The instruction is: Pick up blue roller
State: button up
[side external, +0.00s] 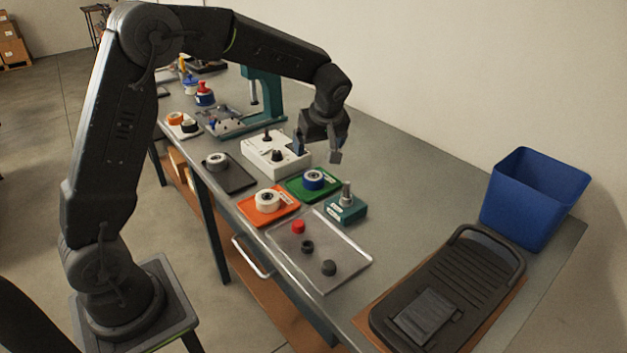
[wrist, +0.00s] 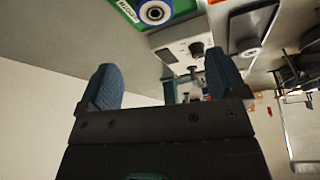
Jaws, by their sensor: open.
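The blue roller (side external: 313,180) has a pale centre and sits on a green tray (side external: 296,191) near the middle of the bench. In the wrist view the roller (wrist: 155,12) shows at the top edge, on the green tray (wrist: 186,7), and is partly cut off. My gripper (side external: 318,157) is above the bench, behind and a little above the roller in the side view. In the wrist view its two fingers (wrist: 163,82) are spread wide with nothing between them.
An orange tray (side external: 285,213) with a white roller (side external: 267,201) is beside the green tray. A teal block with a post (side external: 346,209), a white box (side external: 262,158) and a metal tray (side external: 345,250) are close by. A blue bin (side external: 535,198) stands at the right.

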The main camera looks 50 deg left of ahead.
send_over(314, 174)
jog(key=s+d, duration=0.2)
notch_tip(314, 174, down, 7)
jog(key=shift+d+f, duration=0.1)
jog(key=shift+d, duration=0.05)
jog(key=shift+w+x, duration=0.15)
jog(key=shift+x, duration=1.15)
jog(key=shift+w+x, duration=0.2)
jog(key=shift+x, duration=1.15)
jog(key=shift+d, duration=0.15)
jog(key=shift+c, duration=0.2)
jog(key=c, duration=1)
